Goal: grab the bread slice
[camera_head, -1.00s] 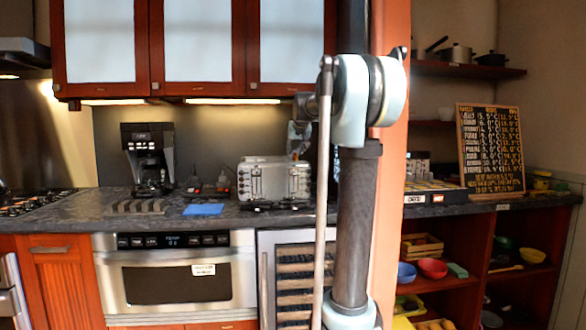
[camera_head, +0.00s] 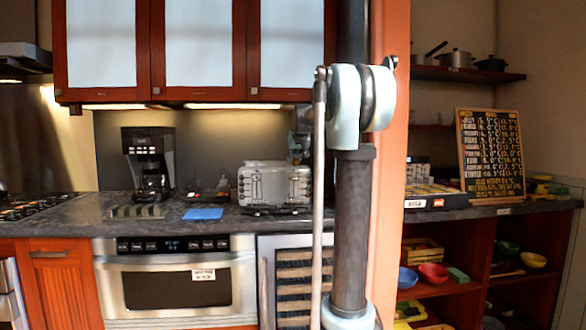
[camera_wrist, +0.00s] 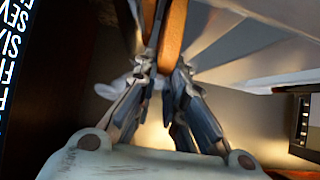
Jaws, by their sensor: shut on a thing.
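The bread slice (camera_wrist: 172,35) shows in the wrist view as an orange-brown, narrow edge between the fingertips, running up past the top of the picture. My gripper (camera_wrist: 160,68) is shut on it, with a finger on each side. Most of the slice is out of frame or hidden by the fingers. In the head view the slice cannot be made out, and my arm covers part of the area right of the toaster (camera_head: 272,186).
The silver toaster stands on the dark counter (camera_head: 225,222), with a coffee maker (camera_head: 150,160) and a blue sheet (camera_head: 203,213) to its left. An orange post (camera_head: 391,190) is close to my arm. Upper cabinets (camera_head: 200,50) hang above the counter. A menu board (camera_head: 490,155) stands at right.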

